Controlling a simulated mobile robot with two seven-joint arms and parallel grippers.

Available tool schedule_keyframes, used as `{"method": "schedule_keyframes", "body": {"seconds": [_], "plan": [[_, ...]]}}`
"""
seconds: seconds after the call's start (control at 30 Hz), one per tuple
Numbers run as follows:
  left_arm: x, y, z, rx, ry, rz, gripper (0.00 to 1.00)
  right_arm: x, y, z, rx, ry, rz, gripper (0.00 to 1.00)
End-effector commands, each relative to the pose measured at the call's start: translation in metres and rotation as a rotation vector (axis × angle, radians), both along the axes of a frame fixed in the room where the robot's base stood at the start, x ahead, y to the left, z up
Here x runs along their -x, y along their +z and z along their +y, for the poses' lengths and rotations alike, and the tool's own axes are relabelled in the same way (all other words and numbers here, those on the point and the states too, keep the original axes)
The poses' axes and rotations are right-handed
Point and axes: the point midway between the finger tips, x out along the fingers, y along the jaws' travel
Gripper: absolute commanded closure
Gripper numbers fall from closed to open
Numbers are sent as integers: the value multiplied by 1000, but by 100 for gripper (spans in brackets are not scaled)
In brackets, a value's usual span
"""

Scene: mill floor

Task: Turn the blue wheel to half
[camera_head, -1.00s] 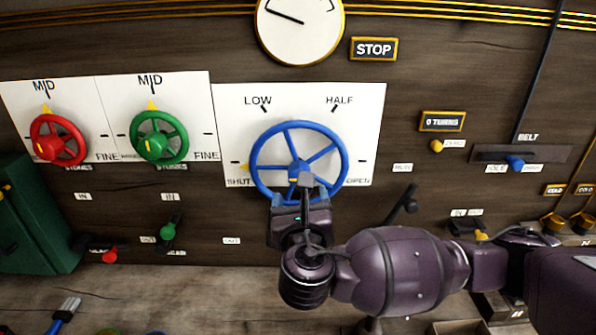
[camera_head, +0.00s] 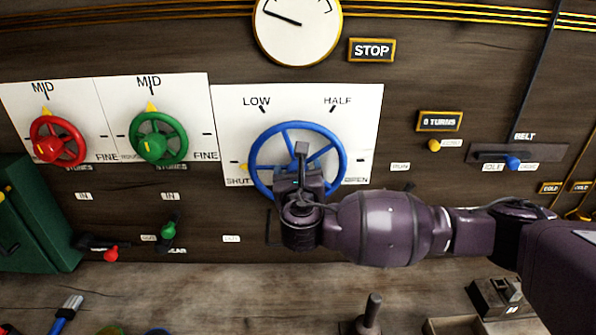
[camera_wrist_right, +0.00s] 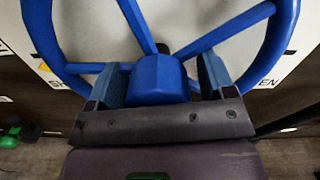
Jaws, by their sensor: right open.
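The blue wheel (camera_head: 299,125) is mounted on a white wall plate marked SHUT, LOW, HALF and OPEN. Its yellow pointer (camera_head: 243,167) sits at the left by SHUT. My right gripper (camera_head: 297,178) is in front of the wheel's lower middle and covers the hub in the head view. In the right wrist view the open fingers of the gripper (camera_wrist_right: 160,80) stand on either side of the blue hub (camera_wrist_right: 158,76), with spokes beyond. I cannot tell whether they touch it. My left gripper is not in view.
A red wheel (camera_head: 58,140) and a green wheel (camera_head: 159,138) are on plates to the left. A dial (camera_head: 298,28) hangs above. Small levers, including a green-knobbed one (camera_head: 168,230), sit low on the wall. A bench (camera_head: 220,290) runs below.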

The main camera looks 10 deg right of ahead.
Motion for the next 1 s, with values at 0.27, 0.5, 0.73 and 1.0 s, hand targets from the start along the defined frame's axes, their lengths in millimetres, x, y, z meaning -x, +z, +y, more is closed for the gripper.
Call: {"method": "schedule_keyframes", "body": {"seconds": [0.27,0.5,0.73,1.0], "plan": [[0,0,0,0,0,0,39,0,0,0,0,0,0,56],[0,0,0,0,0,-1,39,0,0,0,-4,0,-1,73],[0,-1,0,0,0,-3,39,1,-1,0,-59,-1,-11,73],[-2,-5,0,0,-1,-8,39,1,-2,1,-242,-2,-46,73]]}}
